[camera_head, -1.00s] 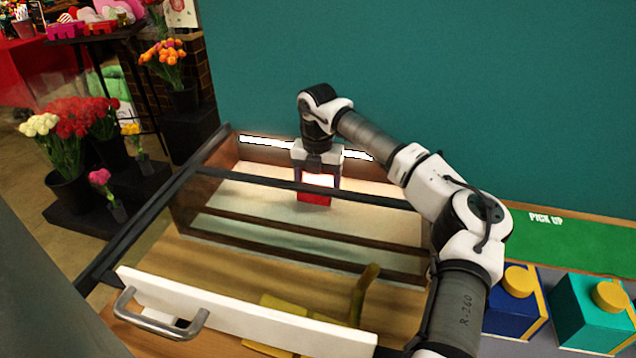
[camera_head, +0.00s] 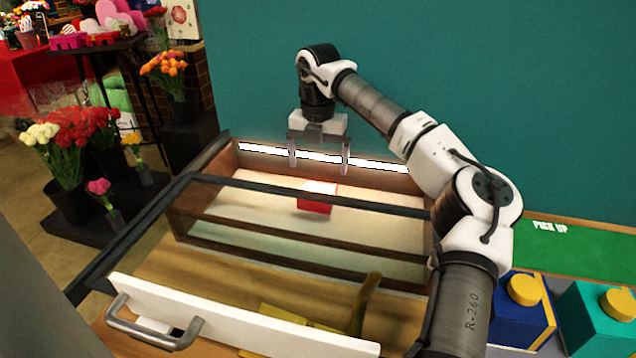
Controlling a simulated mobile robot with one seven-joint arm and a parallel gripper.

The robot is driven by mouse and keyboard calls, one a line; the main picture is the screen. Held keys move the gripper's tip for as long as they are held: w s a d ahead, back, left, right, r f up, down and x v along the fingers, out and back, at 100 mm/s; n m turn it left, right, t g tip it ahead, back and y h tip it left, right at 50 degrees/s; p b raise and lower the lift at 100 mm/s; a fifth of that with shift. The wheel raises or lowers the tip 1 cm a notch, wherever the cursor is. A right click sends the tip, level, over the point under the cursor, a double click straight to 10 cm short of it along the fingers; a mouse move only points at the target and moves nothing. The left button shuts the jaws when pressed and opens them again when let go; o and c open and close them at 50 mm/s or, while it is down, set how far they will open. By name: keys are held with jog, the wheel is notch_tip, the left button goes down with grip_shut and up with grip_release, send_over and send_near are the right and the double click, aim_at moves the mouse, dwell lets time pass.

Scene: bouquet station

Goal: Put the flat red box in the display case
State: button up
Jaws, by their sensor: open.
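The flat red box (camera_head: 315,204) lies on the pale floor inside the display case (camera_head: 200,212), a wooden case with a glass front and a lit strip at the back. The box's top looks washed out by the light. My gripper (camera_head: 319,168) is open and empty above and behind the box, apart from it, with its fingers pointing down at the case's back part.
A drawer with a white front (camera_head: 240,322) and metal handle stands open before the case, with a yellow thing inside. Blue (camera_head: 523,308) and teal boxes with yellow knobs stand at right below a green pick-up mat (camera_head: 580,248). Potted flowers (camera_head: 70,165) stand at left.

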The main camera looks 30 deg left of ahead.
jog(key=shift+r, duration=1.75)
